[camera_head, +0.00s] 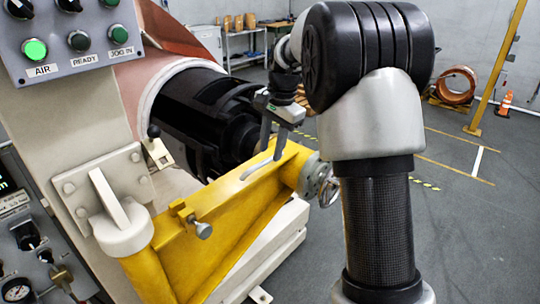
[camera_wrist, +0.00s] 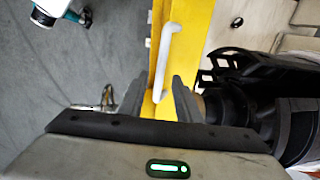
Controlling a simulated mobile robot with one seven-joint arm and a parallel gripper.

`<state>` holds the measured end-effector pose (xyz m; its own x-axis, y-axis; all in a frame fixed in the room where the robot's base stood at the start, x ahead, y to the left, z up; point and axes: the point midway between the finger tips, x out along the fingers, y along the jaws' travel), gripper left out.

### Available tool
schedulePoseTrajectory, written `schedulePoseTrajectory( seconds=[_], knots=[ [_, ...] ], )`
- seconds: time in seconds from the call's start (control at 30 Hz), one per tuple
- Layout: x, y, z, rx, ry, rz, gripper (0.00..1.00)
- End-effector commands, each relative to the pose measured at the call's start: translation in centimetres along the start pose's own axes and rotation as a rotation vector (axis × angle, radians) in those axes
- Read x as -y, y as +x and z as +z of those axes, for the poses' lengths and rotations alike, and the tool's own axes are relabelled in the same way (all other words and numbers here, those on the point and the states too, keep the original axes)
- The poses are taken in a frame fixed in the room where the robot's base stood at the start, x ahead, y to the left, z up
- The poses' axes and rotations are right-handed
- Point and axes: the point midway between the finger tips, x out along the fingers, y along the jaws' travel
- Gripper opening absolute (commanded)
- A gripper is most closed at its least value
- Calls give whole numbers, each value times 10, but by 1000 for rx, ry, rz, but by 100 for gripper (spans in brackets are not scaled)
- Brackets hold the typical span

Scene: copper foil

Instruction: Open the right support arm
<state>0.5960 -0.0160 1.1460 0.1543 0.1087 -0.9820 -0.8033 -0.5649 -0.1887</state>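The yellow support arm (camera_head: 225,200) runs from a pivot post (camera_head: 122,230) at lower left to a grey round fitting (camera_head: 312,178) at its far right end. It lies across the front of the black shaft (camera_head: 205,110). A pale handle (camera_head: 257,168) is fixed on top of the yellow arm. My gripper (camera_head: 276,143) is open above the arm, near the far end of this handle. In the wrist view, the white handle (camera_wrist: 166,55) lies on the yellow arm (camera_wrist: 184,45), its near end between the open fingers. I cannot tell whether the fingers touch it.
A small lever (camera_head: 157,148) sits beside the shaft, and a silver knob (camera_head: 202,230) sticks out of the yellow arm. A copper coil (camera_head: 457,85) and orange cone (camera_head: 505,104) are far off. Open floor (camera_head: 480,240) lies to the right.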

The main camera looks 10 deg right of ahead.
Motion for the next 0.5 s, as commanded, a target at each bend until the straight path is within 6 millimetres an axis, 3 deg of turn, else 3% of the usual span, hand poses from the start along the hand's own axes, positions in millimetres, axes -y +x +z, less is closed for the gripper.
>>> schedulePoseTrajectory(
  seconds=[0.2, 0.5],
  knots=[
    [0, 24, 0, 0, -1, 0, 31],
    [0, 28, 0, 0, -1, -1, 31]
  ],
)
